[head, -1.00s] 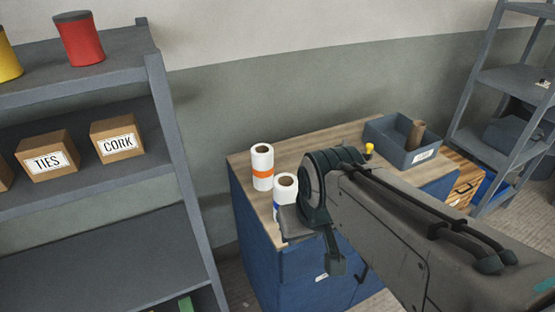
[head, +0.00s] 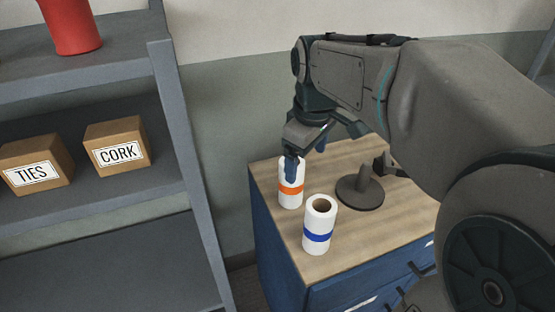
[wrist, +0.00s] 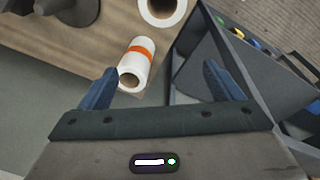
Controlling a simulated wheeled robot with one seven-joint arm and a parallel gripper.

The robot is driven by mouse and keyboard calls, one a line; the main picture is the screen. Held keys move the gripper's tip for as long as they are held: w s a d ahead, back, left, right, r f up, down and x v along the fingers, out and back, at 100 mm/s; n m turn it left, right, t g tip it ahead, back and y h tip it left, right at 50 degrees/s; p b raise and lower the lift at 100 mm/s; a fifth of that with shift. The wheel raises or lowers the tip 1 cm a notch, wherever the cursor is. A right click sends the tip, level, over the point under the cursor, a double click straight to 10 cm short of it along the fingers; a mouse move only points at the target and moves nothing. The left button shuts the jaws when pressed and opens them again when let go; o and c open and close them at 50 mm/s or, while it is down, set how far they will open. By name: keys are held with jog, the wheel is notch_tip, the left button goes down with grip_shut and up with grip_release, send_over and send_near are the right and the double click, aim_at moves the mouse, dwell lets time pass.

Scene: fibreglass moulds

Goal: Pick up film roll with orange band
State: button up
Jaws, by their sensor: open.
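The film roll with the orange band (head: 291,190) stands upright on the wooden top of a blue cabinet. My gripper (head: 306,156) is open and empty, just above and beside it. One blue finger overlaps the roll's upper part in the head view; I cannot tell whether they touch. In the wrist view the orange-banded roll (wrist: 136,62) appears beyond the fingertips, nearer the left finger than the right one. A roll with a blue band (head: 319,232) stands close by, nearer the camera, and its white end (wrist: 163,8) is partly cut off in the wrist view.
A dark round-based stand (head: 360,193) is right of the rolls, partly behind my arm. A grey shelf (head: 185,165) with boxes labelled TIES (head: 35,163) and CORK (head: 117,147) stands left.

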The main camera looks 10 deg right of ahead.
jog(key=w+f+n+g+b, duration=0.2)
jog(key=w+n+b, duration=0.2)
jog(key=w+n, duration=0.6)
jog(key=m, duration=0.2)
send_over(290, 196)
jog(key=w, duration=0.3)
notch_tip(290, 196, down, 14)
jog(key=shift+d, duration=0.45)
jog(key=shift+w+r, duration=0.1)
jog(key=shift+w, duration=0.05)
jog(key=c, duration=1.4)
